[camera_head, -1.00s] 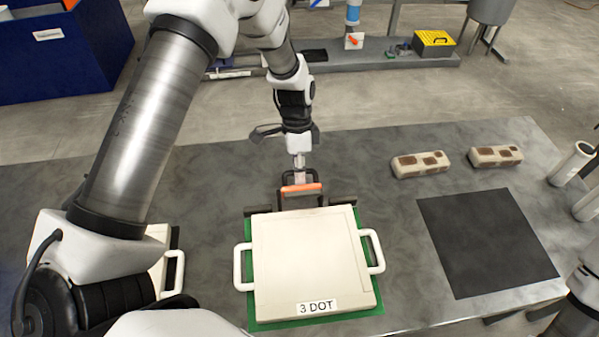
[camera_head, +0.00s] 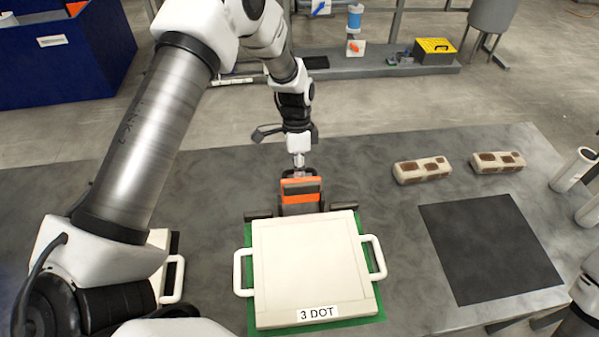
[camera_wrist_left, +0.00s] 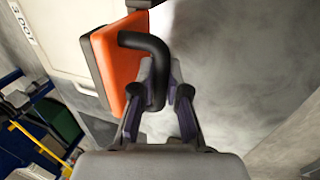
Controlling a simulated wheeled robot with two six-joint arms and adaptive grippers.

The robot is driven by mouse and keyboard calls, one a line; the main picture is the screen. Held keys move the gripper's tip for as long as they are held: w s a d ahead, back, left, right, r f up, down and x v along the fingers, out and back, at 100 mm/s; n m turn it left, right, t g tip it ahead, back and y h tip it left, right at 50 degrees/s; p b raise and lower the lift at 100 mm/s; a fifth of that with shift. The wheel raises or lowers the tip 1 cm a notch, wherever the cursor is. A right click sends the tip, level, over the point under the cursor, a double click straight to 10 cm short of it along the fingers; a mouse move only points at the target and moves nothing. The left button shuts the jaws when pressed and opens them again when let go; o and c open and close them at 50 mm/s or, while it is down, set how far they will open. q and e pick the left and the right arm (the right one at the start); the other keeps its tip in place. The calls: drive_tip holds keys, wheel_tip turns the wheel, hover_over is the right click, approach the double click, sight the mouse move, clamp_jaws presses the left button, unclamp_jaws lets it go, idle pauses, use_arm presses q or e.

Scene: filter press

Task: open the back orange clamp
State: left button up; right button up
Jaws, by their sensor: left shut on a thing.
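The orange clamp (camera_head: 301,197) stands at the back edge of the white plate labelled "3 DOT" (camera_head: 306,265). Its orange part is raised and faces the camera. My left gripper (camera_head: 299,171) is behind and above the clamp, shut on its black handle. In the left wrist view the orange plate of the clamp (camera_wrist_left: 124,62) and its bent black handle (camera_wrist_left: 155,62) show, with the fingers of my left gripper (camera_wrist_left: 160,90) on either side of the handle. The exact finger contact is partly hidden. My right gripper is out of view.
The white plate lies over a green base (camera_head: 368,292) and has white side handles. A dark square mat (camera_head: 490,248) lies to the right, with two spotted blocks (camera_head: 422,170) (camera_head: 497,162) behind it. Another white plate (camera_head: 158,240) is at left, partly behind my arm.

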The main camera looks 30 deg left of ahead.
use_arm(q)
drive_tip(key=o, duration=0.8)
drive_tip(key=shift+w, duration=0.1)
drive_tip(key=shift+a+f, duration=0.1)
drive_tip(key=shift+r, duration=0.3)
drive_tip(key=p+v, duration=0.5)
drive_tip(key=v, duration=0.2)
drive_tip(key=shift+a+r, duration=0.1)
drive_tip(key=shift+r, duration=0.15)
drive_tip(key=shift+w, duration=0.1)
